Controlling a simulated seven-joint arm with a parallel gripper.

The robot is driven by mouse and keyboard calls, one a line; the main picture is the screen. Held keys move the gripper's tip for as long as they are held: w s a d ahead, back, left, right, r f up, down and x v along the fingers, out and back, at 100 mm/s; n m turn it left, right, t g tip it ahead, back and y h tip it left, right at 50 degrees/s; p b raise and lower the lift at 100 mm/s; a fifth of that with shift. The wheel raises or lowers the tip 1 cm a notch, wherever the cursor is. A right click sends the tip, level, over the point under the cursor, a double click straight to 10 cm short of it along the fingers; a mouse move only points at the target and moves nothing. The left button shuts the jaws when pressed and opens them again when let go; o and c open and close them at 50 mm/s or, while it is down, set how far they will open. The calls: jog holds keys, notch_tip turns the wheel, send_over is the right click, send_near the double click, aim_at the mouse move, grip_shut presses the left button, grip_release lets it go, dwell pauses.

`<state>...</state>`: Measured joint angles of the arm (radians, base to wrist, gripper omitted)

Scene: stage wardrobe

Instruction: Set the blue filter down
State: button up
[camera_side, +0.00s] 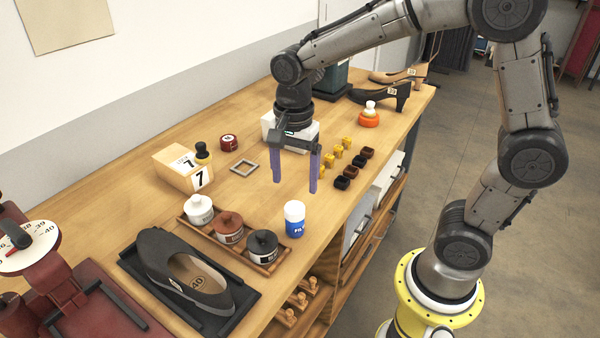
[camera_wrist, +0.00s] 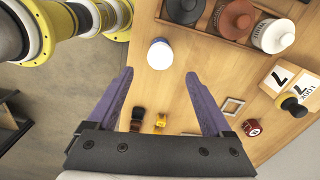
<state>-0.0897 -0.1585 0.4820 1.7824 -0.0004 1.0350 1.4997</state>
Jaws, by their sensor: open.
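The blue filter (camera_side: 294,220) is a small cylinder with a blue labelled body and a white top. It stands upright on the wooden bench, beside the tray of jars and near the bench's front edge. In the wrist view its round white top (camera_wrist: 160,54) shows just beyond my fingertips, about midway between them. My gripper (camera_side: 295,186) points down with its two purple fingers spread and nothing between them. It is above the bench, behind the filter in the side view and apart from it. In the wrist view the open fingers (camera_wrist: 159,73) reach up from below.
A wooden tray (camera_side: 277,267) holds three lidded jars. A dark shoe lies on a black mat (camera_side: 245,303). Small yellow and dark pieces (camera_side: 342,183) stand in rows near the front edge. A grey square frame (camera_side: 244,167) and a number block (camera_side: 184,171) lie farther back.

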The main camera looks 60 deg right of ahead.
jog(key=s+d+r+n+t, duration=0.1)
jog(key=s+r+n+t, duration=0.1)
jog(key=s+n, duration=0.5)
jog(key=s+d+r+n+t, duration=0.2)
jog(key=s+r+n+t, duration=0.1)
jog(key=s+n, duration=0.5)
jog(key=shift+s+r+n+t, duration=0.3)
jog(key=shift+r+n, duration=0.3)
jog(key=shift+r, duration=0.25)
